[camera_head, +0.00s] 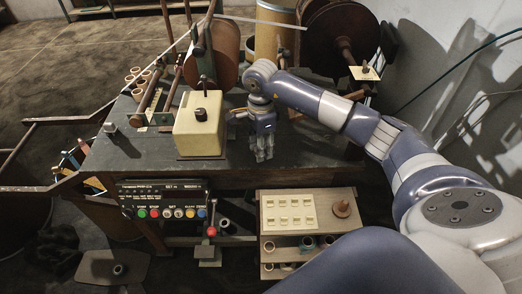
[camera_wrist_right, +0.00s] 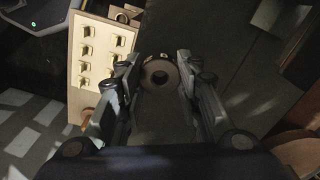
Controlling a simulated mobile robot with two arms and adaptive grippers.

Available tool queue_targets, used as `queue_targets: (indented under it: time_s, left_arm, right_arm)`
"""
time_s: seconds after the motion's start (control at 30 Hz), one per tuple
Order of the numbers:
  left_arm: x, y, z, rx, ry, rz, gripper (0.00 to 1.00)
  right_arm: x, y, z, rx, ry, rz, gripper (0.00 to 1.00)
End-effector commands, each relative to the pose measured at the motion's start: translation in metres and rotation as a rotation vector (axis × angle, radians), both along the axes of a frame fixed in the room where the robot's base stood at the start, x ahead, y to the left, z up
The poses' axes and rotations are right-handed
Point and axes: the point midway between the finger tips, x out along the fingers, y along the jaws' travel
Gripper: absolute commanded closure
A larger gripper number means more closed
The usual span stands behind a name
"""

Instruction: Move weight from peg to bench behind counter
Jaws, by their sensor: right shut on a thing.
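My right gripper (camera_head: 264,153) hangs fingers-down over the front part of the dark bench (camera_head: 150,152), right of a cream box. In the right wrist view, my right gripper (camera_wrist_right: 157,78) is shut on a round weight (camera_wrist_right: 160,88) with a hole in its middle. In the head view the weight is too small or hidden to make out. A wooden peg on a round base (camera_head: 342,209) stands on the low shelf unit at the right. My left gripper is not in view.
A control panel (camera_head: 163,201) with coloured buttons is below the bench's front edge. Large rolls (camera_head: 340,40) and rollers stand at the back. A small grey piece (camera_head: 109,128) lies at the bench's left.

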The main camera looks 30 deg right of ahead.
Motion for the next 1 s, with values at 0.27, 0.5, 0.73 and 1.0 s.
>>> queue_targets:
  time_s: [0.27, 0.5, 0.73, 1.0]
  left_arm:
    - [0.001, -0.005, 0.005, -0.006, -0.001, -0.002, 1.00]
    - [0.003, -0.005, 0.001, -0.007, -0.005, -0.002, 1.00]
    - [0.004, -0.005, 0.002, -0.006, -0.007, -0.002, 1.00]
    - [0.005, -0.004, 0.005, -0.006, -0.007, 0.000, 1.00]
  right_arm:
    - [0.000, 0.000, -0.024, 0.000, -0.001, 0.000, 0.97]
    - [0.000, 0.000, -0.028, 0.000, 0.000, 0.000, 0.97]
    - [0.000, 0.000, -0.027, 0.000, 0.001, 0.000, 0.60]
    - [0.001, 0.000, -0.021, 0.000, -0.002, 0.000, 0.60]
